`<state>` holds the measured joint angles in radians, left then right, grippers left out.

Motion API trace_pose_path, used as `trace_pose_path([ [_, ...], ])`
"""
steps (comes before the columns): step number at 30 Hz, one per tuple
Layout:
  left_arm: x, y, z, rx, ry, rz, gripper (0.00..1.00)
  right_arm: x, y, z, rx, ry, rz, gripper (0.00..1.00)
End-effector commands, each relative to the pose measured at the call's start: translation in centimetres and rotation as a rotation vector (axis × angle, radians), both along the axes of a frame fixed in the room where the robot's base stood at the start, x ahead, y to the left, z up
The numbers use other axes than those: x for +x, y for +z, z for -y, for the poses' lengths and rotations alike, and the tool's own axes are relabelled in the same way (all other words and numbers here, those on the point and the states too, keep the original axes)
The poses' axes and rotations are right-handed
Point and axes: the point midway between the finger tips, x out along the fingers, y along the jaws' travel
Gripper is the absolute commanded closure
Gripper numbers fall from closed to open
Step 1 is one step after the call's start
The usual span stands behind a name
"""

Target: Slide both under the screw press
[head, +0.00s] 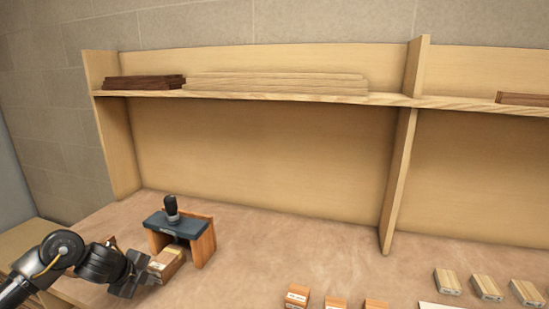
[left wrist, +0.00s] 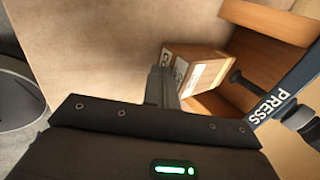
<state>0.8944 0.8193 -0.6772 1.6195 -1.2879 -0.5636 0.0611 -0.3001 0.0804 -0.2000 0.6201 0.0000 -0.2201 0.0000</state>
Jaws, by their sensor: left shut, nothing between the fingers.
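The screw press (head: 172,223) stands at the left of the workbench, with a dark top plate, a black screw knob and wooden side walls. Its plate, lettered PRESS, shows at the right of the left wrist view (left wrist: 272,107). A labelled wooden block (head: 166,262) lies at the press's front opening, partly under the plate. In the left wrist view the block (left wrist: 207,70) seems made of pieces lying together. My left gripper (head: 147,281) is shut and empty, its fingertips (left wrist: 160,82) close against the block's near end; I cannot tell whether they touch. My right gripper is not in view.
Several small labelled blocks lie at the front middle (head: 297,296) and right (head: 487,288) of the bench. A shelf (head: 270,96) with long boards runs above, and an upright divider (head: 398,180) meets the bench. The bench middle (head: 290,245) is clear.

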Motion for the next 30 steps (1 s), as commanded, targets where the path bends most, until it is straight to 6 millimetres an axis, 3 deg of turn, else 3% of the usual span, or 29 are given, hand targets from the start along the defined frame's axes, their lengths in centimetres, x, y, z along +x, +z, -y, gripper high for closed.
trace_pose_path([
  [30,3.5,-0.1,1.1,-0.001,-0.001,0.0,1.0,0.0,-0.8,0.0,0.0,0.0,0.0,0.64],
])
